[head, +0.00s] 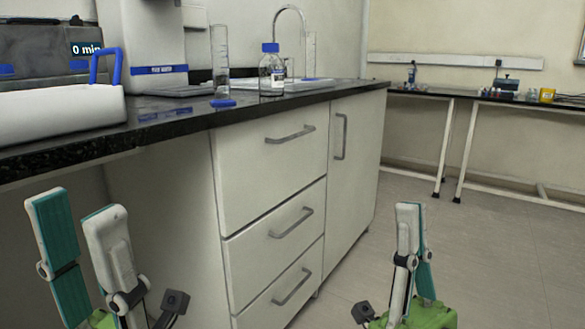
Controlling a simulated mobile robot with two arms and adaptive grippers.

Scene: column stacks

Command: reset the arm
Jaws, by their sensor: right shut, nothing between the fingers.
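My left gripper (77,208) is at the lower left, in front of and below the black bench top. Its two fingers point up and stand apart, with a teal pad showing on the left one and nothing between them. My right gripper (411,210) is at the lower right, in front of the drawer cabinet and the open floor. Its fingers point up, are seen nearly side-on, and are shut with nothing held. Both grippers are clear of the bench and the objects on it.
A black bench top (185,125) over white drawers (270,225) runs along the left. It bears a clear bottle with a blue cap (271,75), a glass cylinder (220,65) and a white box with a blue handle (60,115). Floor (490,250) at right is clear.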

